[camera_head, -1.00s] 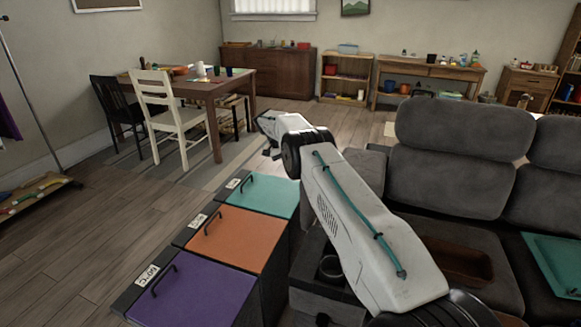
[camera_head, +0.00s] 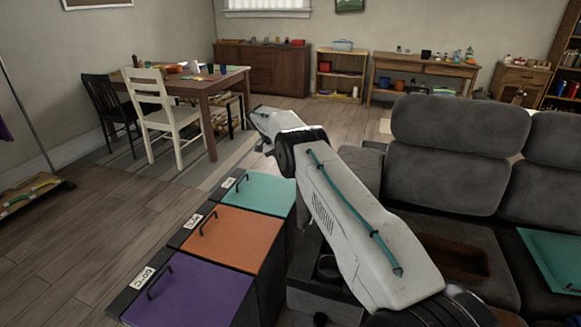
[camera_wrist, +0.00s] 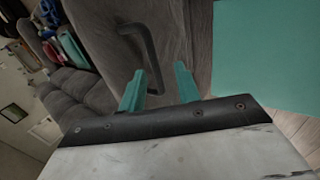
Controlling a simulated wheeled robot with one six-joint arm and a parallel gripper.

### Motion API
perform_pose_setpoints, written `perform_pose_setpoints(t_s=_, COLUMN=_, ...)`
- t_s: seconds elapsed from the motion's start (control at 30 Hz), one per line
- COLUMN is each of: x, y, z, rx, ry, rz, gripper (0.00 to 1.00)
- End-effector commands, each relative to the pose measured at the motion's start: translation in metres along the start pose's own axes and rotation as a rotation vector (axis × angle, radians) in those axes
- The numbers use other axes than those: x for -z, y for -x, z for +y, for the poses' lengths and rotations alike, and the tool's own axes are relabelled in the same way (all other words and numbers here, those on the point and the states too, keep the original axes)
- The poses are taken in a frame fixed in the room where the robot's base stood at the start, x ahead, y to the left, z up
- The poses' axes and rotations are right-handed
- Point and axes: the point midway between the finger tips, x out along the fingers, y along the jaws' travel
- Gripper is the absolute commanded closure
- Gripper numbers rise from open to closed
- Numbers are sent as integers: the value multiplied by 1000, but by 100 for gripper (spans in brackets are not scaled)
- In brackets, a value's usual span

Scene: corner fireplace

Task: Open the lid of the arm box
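A grey fabric panel (camera_wrist: 198,30) with a black bar handle (camera_wrist: 152,52) fills the upper middle of the wrist view. It looks like the lid of the sofa's arm box. In the head view a grey sofa arm (camera_head: 362,168) shows behind my arm, but its handle is hidden. My gripper (camera_wrist: 160,85) has two teal fingers, apart, with the handle's lower end appearing between them. I cannot tell whether they touch it. In the head view my gripper's fingers are hidden by my arm.
Three bins with teal (camera_head: 262,192), orange (camera_head: 232,238) and purple (camera_head: 195,290) lids stand left of my arm. A grey sofa (camera_head: 452,160) with a teal tray (camera_head: 550,255) is on the right. A dining table (camera_head: 205,85) stands further back.

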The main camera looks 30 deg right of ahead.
Motion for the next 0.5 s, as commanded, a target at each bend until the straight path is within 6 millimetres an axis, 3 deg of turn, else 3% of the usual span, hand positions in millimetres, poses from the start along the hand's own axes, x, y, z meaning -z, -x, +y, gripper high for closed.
perform_pose_setpoints(t_s=0.23, x=-11, y=39, z=0, rx=1, ry=7, rz=5, gripper=67)
perform_pose_setpoints(t_s=0.5, x=-9, y=46, z=8, rx=0, ry=0, rz=-2, gripper=67)
